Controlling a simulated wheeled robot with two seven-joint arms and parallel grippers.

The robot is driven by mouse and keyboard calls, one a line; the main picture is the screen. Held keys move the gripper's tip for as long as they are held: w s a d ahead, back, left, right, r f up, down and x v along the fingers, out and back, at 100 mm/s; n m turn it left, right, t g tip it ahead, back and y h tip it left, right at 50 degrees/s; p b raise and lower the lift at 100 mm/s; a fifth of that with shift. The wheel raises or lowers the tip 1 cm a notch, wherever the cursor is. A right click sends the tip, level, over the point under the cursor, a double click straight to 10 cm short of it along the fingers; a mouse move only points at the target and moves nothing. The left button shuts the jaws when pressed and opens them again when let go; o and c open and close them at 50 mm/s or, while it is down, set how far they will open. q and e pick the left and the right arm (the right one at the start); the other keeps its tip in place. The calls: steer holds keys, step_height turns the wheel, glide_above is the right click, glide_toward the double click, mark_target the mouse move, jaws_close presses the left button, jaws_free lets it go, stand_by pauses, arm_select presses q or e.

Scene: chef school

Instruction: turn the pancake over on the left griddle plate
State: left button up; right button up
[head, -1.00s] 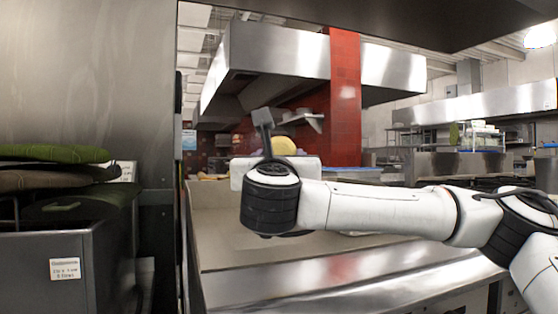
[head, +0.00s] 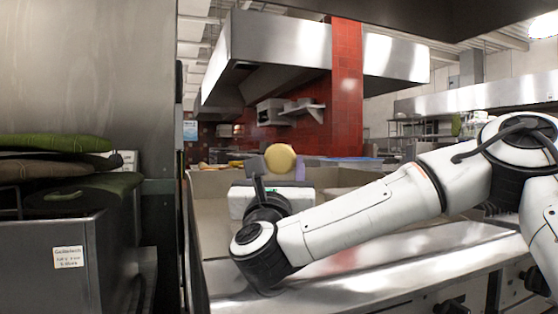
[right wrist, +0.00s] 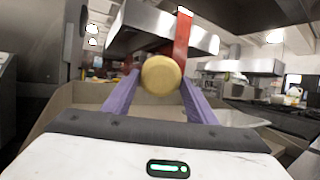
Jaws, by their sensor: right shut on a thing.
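The pancake (head: 280,158) is a round, thick yellow disc, off the griddle and tilted up with a broad face toward me. In the right wrist view the pancake (right wrist: 161,75) sits between the purple fingers. My right gripper (right wrist: 160,84) is shut on it. In the head view the gripper (head: 281,162) points away from me, above the left griddle plate (head: 218,228), a beige surface partly hidden by my right arm. My left gripper is not in view.
A steel front ledge (head: 400,246) with knobs below borders the griddle. A grey container (head: 75,245) with green and brown mitt-like items (head: 55,143) stands at the left, beside a tall steel panel (head: 85,70). A steel hood hangs further back.

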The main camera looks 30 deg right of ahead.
steer(key=o, duration=1.1)
steer(key=shift+o, duration=0.2)
steer(key=s+a, duration=0.6)
steer(key=s, duration=0.1)
steer(key=shift+r, duration=0.2)
steer(key=shift+s, duration=0.1)
stand_by(0.9)
